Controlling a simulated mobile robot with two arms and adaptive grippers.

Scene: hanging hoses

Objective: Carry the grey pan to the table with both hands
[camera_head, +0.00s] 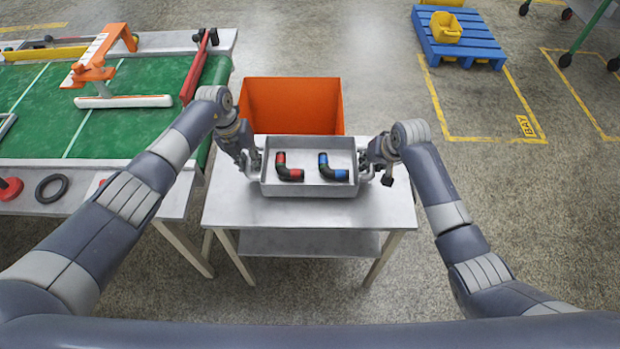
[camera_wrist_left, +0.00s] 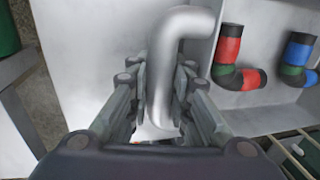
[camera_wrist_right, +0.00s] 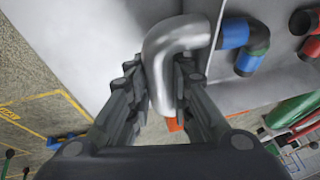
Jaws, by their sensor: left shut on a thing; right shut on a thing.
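The grey pan (camera_head: 309,188) is at the small table (camera_head: 225,205), level, with a handle at each short side. Whether it touches the tabletop I cannot tell. Two black elbow hoses lie in it, one with red bands (camera_head: 289,170) and one with blue bands (camera_head: 332,170). My left gripper (camera_head: 256,163) is shut on the pan's left handle, a bent metal bar (camera_wrist_left: 163,80) in the left wrist view. My right gripper (camera_head: 368,166) is shut on the right handle, which shows in the right wrist view (camera_wrist_right: 163,65).
An orange bin (camera_head: 292,100) stands behind the table. A green conveyor (camera_head: 45,105) with an orange-handled tool (camera_head: 98,62) is at the left. A black ring (camera_head: 52,188) lies near its front.

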